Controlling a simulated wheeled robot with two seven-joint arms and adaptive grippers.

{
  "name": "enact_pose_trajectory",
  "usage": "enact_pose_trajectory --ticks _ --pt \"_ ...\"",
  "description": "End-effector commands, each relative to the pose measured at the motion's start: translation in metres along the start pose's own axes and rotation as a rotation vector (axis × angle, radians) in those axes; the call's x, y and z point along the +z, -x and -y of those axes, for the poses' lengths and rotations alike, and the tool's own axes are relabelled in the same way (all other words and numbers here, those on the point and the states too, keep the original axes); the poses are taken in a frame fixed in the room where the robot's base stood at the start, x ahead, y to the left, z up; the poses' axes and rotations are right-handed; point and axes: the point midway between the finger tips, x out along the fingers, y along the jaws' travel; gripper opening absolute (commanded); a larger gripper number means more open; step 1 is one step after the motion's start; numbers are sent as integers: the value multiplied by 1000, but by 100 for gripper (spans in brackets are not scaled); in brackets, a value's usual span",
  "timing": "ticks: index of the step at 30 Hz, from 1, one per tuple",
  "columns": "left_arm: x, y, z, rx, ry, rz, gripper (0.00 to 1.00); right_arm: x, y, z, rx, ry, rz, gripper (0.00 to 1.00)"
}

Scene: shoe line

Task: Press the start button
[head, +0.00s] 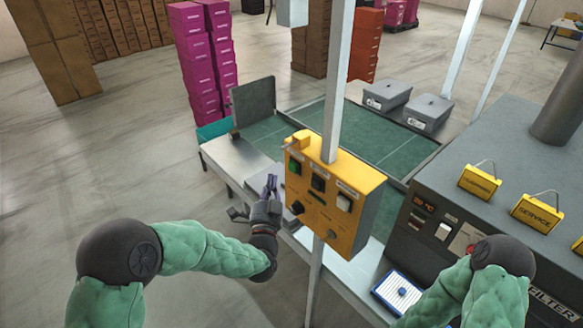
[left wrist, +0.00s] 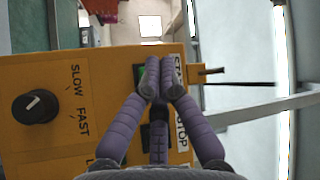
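A yellow control box (head: 335,238) is fixed to a white post. The green start button (head: 295,167) is at the upper left of its face. In the left wrist view a sliver of green (left wrist: 141,76) shows beside my fingers, near a partly covered START label; the rest is hidden. My left gripper (head: 270,184) has purple fingers with tips together and nothing visible between them. It is just left of the box in the head view, and its tips (left wrist: 161,80) overlap the panel in the wrist view. I cannot tell whether they touch the button. My right gripper is out of view.
The box also carries a black switch (head: 318,183), a white switch (head: 344,202) and a SLOW/FAST knob (left wrist: 35,106). A green conveyor (head: 380,143) with grey lidded boxes (head: 386,95) lies behind. A grey machine (head: 480,185) stands at right. Open floor is at left.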

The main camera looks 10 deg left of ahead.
Motion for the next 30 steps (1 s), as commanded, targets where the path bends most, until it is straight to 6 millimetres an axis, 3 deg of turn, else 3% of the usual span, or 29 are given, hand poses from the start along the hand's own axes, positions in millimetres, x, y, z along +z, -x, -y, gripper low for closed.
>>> enact_pose_trajectory --ticks 12,30 --pt "-19 -26 -20 1 0 0 0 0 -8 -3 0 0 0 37" --pt "-20 -28 -21 0 0 1 0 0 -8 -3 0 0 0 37"
